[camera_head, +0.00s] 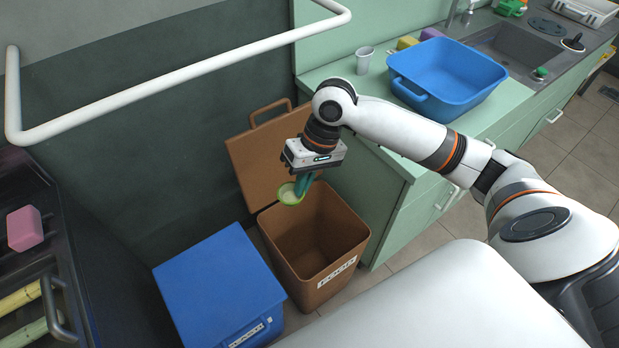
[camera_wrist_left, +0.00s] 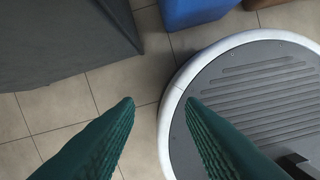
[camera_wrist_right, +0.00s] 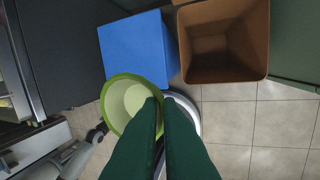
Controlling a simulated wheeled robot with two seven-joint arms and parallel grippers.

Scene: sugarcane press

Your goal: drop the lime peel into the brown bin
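The lime peel (camera_head: 290,194) is a green half shell with a pale inside. It also shows in the right wrist view (camera_wrist_right: 134,98), at the fingertips. My right gripper (camera_head: 303,184) is shut on the peel's edge and holds it up in the air. In the head view the peel overlaps the back left rim of the brown bin (camera_head: 337,277); in the right wrist view the bin (camera_wrist_right: 266,40) lies up and to the right of it. The bin is open and looks empty. My left gripper (camera_wrist_left: 160,103) is open and empty, above the floor and my base.
The brown lid (camera_head: 250,165) stands raised behind the bin. A closed blue bin (camera_head: 217,283) stands left of it and a green cabinet (camera_head: 415,205) right. A blue basin (camera_head: 447,72) and white cup (camera_head: 364,60) are on the counter. A dark rack (camera_head: 70,255) is at left.

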